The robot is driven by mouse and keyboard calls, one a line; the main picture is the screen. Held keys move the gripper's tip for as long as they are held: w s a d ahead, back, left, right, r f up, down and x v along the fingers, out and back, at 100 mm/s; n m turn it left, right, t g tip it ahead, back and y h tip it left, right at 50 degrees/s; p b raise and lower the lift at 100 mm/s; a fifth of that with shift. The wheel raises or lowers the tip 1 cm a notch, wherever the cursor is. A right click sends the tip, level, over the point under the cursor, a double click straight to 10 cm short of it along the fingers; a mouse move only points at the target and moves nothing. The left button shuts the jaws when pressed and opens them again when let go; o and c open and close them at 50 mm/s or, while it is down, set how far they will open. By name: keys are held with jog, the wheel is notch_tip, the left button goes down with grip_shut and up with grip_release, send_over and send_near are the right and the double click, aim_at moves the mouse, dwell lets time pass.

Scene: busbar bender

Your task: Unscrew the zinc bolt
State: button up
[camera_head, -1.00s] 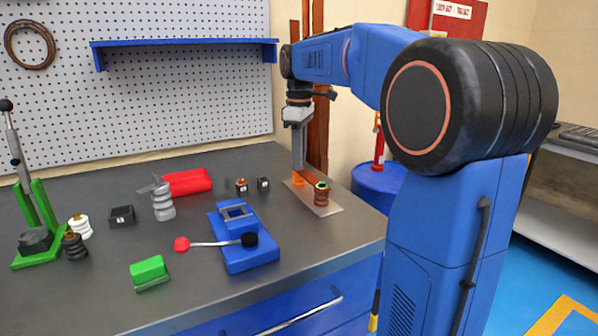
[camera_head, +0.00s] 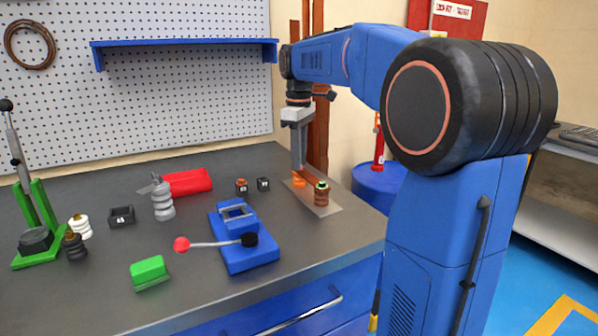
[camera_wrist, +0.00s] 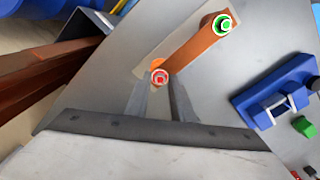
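A bolt head with a red ring (camera_wrist: 160,77) sits at one end of a copper bar (camera_wrist: 192,48) in the wrist view. A bolt with a green ring (camera_wrist: 223,24) is at the other end, and it also shows in the head view (camera_head: 322,185) on top of a brown ribbed insulator (camera_head: 321,196). An orange support (camera_head: 299,181) stands under the red-ringed end. My gripper (camera_wrist: 160,88) points down, its two fingertips on either side of the red-ringed bolt head. I cannot tell whether they press on it. I cannot tell which bolt is zinc.
A grey plate (camera_head: 327,209) lies under the bar. A blue bender (camera_head: 250,256) with a red-knobbed lever stands left of it. Small blocks (camera_head: 242,185), a red box (camera_head: 187,182), a green block (camera_head: 149,270) and insulators (camera_head: 163,203) are spread across the bench.

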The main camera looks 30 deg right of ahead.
grip_shut()
jog(key=n, duration=0.5)
jog(key=shift+n, duration=0.3)
jog(key=n, duration=0.5)
jog(key=shift+n, duration=0.4)
jog(key=n, duration=0.5)
jog(key=shift+n, duration=0.4)
